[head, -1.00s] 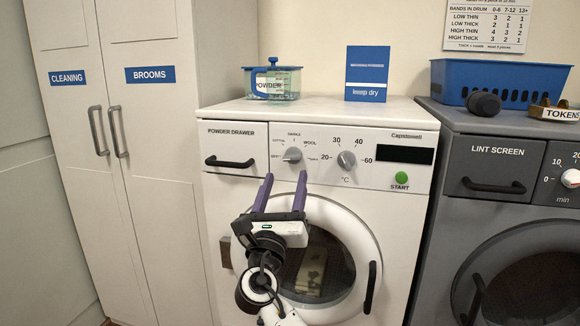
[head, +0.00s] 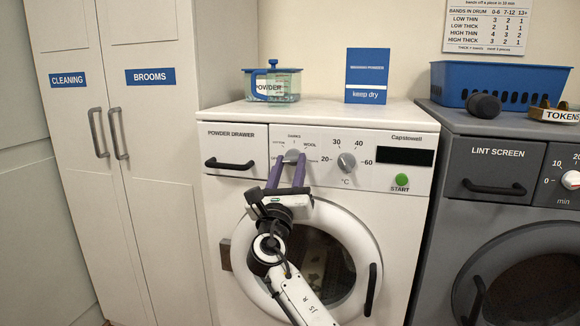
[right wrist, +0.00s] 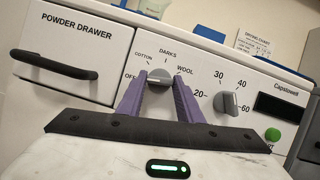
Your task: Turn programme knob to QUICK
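The programme knob (head: 292,156) is a grey round dial on the white washer's panel, right of the powder drawer. In the right wrist view the knob (right wrist: 160,77) sits between the purple fingers of my right gripper (right wrist: 160,84), one on each side. Its dial reads OFF, COTTON, DARKS and WOOL; I cannot see a QUICK label, and the right finger covers part of the dial. In the head view my right gripper (head: 289,167) reaches up to the knob from below. Its fingers stand apart; I cannot tell if they touch the knob. My left gripper is not in view.
The temperature knob (head: 346,162) and green START button (head: 401,180) are to the right. The powder drawer handle (head: 229,163) sticks out at left. The washer door (head: 340,213) is behind my right arm. A powder box (head: 278,84) stands on the washer top.

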